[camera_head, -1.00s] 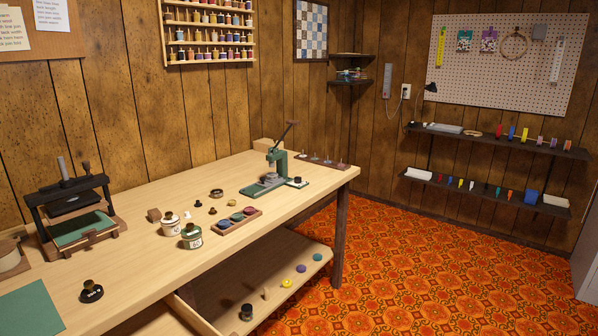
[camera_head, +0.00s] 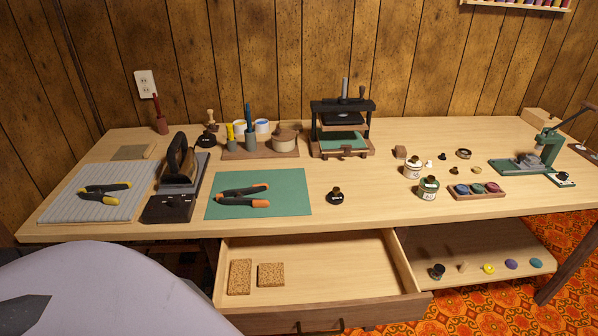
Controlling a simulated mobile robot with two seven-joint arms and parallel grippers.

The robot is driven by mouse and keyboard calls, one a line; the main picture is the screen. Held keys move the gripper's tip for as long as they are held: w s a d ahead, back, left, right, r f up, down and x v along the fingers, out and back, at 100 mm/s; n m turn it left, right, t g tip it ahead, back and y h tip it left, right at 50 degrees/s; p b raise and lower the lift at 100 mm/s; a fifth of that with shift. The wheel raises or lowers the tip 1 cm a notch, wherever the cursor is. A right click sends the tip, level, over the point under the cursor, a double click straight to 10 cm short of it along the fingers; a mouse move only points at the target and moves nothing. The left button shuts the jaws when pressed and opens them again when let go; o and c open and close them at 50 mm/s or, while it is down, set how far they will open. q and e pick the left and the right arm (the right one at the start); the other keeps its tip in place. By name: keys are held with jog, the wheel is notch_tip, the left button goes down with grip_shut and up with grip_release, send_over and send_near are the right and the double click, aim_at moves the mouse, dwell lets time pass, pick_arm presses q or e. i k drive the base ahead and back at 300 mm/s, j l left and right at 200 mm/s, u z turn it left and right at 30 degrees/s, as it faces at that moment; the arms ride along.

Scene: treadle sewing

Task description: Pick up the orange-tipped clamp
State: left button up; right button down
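The orange-tipped clamp (camera_head: 243,197) lies on the green mat (camera_head: 291,201) on the workbench, left of the middle of the view. It has black arms, and its two orange ends point to the right. A similar clamp with yellow tips (camera_head: 104,193) lies on the grey ribbed pad (camera_head: 75,206) farther left. Neither of my grippers shows in the head view.
A black press (camera_head: 341,125) stands behind the mat, and a dark iron-like tool (camera_head: 180,164) stands to its left. A small black bottle (camera_head: 335,197) sits right of the mat. An open drawer (camera_head: 330,272) with two cork blocks juts out below the bench front.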

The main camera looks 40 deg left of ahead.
aim_at(239, 200)
jog(key=u, duration=1.15)
